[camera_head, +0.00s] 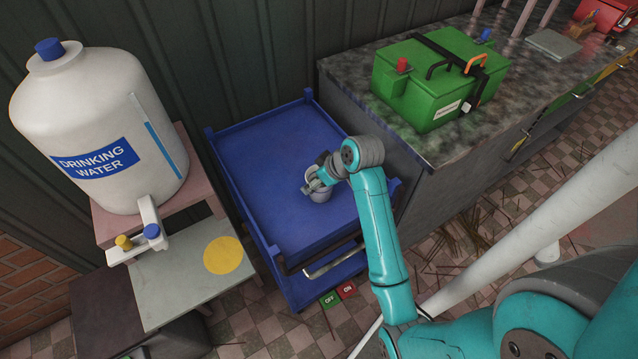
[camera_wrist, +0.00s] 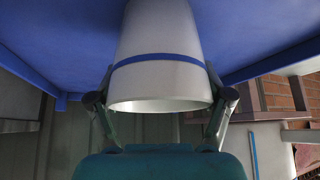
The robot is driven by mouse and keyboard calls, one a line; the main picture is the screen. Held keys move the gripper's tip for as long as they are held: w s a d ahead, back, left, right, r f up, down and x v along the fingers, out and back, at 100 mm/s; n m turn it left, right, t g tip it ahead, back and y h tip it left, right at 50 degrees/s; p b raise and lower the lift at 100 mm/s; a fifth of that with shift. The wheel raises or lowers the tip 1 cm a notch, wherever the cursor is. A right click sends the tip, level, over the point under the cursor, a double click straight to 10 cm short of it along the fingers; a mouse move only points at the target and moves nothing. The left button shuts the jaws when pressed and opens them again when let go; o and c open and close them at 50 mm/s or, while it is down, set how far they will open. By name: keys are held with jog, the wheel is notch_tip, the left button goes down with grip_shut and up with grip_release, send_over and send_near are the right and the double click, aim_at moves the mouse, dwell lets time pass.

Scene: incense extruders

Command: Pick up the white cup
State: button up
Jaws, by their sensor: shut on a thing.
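The white cup (camera_wrist: 158,85) has a blue band and fills the middle of the wrist view, with its rim toward the camera. My gripper (camera_wrist: 160,105) has one finger on each side of the cup and is shut on it. I cannot tell whether the cup touches the cart's top.
A large drinking water jug (camera_head: 95,120) with a tap stands at left above a shelf with a yellow disc (camera_head: 223,255). A dark stone counter (camera_head: 345,75) with a green battery (camera_head: 430,85) borders the cart at right. The cart's top is otherwise clear.

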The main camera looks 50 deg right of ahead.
notch_tip(320, 180, up, 10)
dwell(0.5)
